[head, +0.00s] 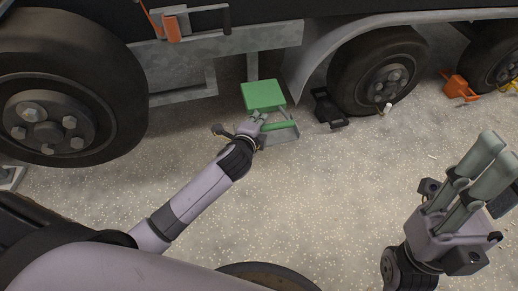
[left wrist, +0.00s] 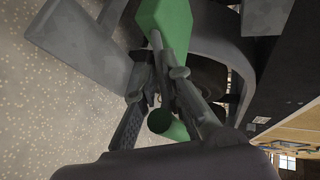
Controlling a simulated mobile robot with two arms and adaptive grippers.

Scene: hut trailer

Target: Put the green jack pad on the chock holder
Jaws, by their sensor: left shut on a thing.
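The green jack pad (head: 262,95) is a flat, square plate at centre top in the head view, beside the trailer's lower frame. It also shows as a green block at the top of the left wrist view (left wrist: 165,18). My left gripper (head: 258,119) is at its near edge and shut on it; the fingers hide the grip point. I cannot tell surely which piece is the chock holder. My right gripper (head: 491,160) is at lower right, away from the pad.
A black object (head: 328,107) lies on the ground near the middle wheel (head: 382,71). An orange chock (head: 460,88) is further right. A large wheel (head: 62,95) stands at left, and the trailer frame (head: 230,42) runs above. The speckled ground (head: 330,190) in front is mostly clear.

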